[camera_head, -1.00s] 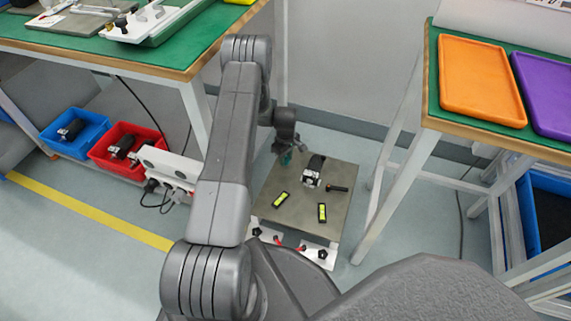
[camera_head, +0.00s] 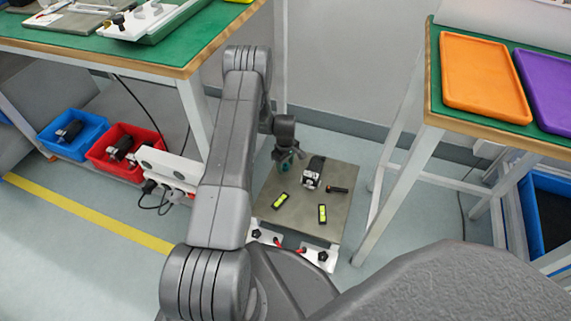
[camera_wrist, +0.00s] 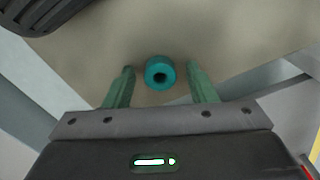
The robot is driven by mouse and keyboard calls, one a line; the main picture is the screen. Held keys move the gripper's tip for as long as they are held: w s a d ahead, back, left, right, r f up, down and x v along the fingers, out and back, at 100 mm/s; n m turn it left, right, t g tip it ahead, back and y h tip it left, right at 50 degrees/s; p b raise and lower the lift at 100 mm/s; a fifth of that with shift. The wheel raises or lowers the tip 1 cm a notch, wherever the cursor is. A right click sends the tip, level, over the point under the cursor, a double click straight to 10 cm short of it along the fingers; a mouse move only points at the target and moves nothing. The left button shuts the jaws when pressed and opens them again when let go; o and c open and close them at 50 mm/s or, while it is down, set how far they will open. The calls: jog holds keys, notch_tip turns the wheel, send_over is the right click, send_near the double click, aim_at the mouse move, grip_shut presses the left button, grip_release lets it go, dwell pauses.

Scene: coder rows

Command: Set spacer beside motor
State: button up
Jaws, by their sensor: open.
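The spacer, a teal ring with a dark centre hole (camera_wrist: 160,73), sits on the grey-brown plate in the wrist view. My gripper (camera_wrist: 160,70) is open, with one green finger on each side of the spacer. A narrow gap shows on both sides. In the head view my gripper (camera_head: 287,160) is low over the back left of the plate (camera_head: 305,228), and I cannot clearly make out the spacer there. The motor (camera_head: 314,172), black with a silver end, lies on the plate just right of my gripper. A dark ribbed body (camera_wrist: 40,12) at the wrist view's upper left looks like it.
Two yellow-green levels (camera_head: 281,201) (camera_head: 322,213) and a black bolt-like piece (camera_head: 337,190) lie on the plate. A green-topped bench (camera_head: 195,50) stands left, another with an orange tray (camera_head: 483,80) right. Red (camera_head: 122,150) and blue (camera_head: 72,133) bins are at left.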

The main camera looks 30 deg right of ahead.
aim_at(286, 165)
jog(key=shift+r, duration=0.1)
notch_tip(286, 165, up, 12)
jog(key=p, duration=0.4)
jog(key=shift+p, duration=0.35)
dwell(1.0)
